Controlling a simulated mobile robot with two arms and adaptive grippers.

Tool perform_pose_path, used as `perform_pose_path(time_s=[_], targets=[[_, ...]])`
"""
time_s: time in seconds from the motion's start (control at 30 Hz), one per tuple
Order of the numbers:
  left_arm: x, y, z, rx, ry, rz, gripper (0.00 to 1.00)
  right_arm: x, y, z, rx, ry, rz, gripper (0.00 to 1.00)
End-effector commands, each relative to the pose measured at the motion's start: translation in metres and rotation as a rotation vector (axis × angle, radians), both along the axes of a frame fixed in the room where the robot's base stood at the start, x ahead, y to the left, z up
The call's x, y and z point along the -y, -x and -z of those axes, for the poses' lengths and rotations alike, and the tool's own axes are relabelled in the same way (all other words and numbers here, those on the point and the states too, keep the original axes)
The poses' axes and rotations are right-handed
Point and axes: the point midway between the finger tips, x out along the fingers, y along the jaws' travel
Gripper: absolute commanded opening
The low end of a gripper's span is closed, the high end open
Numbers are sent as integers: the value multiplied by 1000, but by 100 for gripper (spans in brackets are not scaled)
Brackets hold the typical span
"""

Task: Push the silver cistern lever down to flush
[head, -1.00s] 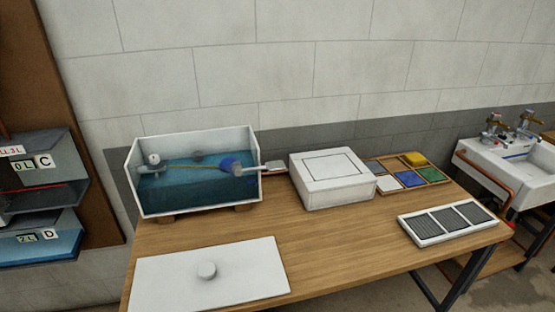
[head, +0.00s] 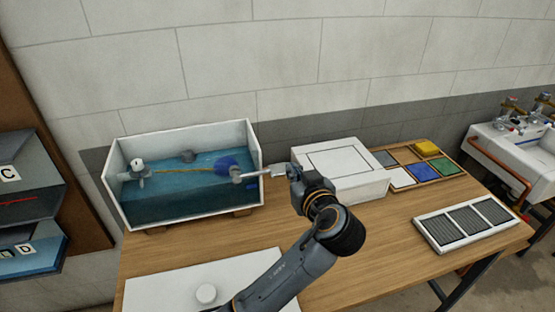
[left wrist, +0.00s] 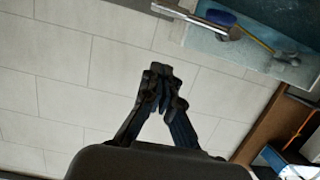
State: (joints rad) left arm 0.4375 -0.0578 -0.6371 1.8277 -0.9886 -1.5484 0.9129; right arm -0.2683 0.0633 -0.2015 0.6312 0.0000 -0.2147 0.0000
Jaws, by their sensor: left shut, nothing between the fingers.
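The open white cistern (head: 236,204) stands on the wooden table at the left in the head view, with blue water, a blue float (head: 228,163) and a yellowish rod inside. The silver lever (head: 262,172) sticks out from its right side, roughly level. My left gripper (head: 291,172) is at the lever's outer end; whether it touches is unclear. In the left wrist view, my left gripper (left wrist: 160,84) has its fingers shut and empty, and the lever (left wrist: 198,22) shows beyond them, near the cistern's edge. My right gripper is not in view.
A white box (head: 345,170) stands just right of the gripper. A tray of coloured pads (head: 437,180) and a grille panel (head: 466,226) lie farther right, before a sink (head: 520,158).

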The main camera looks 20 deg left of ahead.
Motion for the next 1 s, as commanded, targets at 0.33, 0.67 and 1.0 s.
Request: perform_pose_path(time_s=[0.33, 0.67, 1.0], targets=[[-3, -3, 0, -2, -1, 0, 0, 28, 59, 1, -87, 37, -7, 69], [-35, -49, 11, -4, -8, -2, 0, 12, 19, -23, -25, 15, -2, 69], [-55, -80, 47, -8, -4, 2, 0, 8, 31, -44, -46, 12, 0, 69]])
